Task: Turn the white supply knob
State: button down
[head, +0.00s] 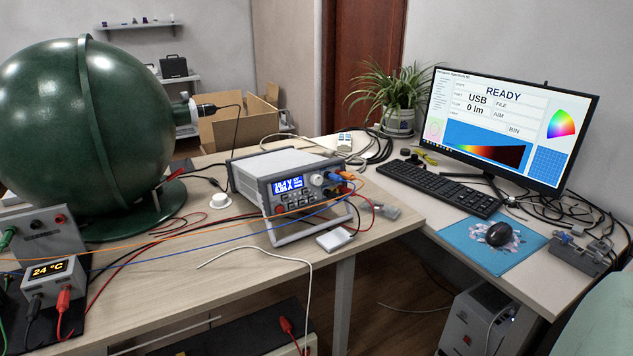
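The power supply (290,168) is a grey and white box with a lit blue display (287,186), standing tilted up on its front bail on the wooden desk. Its round white knob (317,180) sits on the front panel, right of the display. The knob faces the camera side and nothing covers it. Its exact turn angle is too small to read. My gripper is not in view.
Red, blue and orange cables (185,240) run across the desk and pass in front of the supply. A large green sphere (85,130) stands left. A small white round piece (219,201) lies on the desk left of the supply. A monitor (510,125) and keyboard (438,188) are right.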

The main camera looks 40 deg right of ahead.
aim_at(315, 179)
jog(key=z, duration=0.65)
jog(key=i+l+z, duration=0.15)
jog(key=z, duration=0.3)
jog(key=i+l+z, duration=0.15)
jog(key=l+z, duration=0.15)
jog(key=z, duration=0.15)
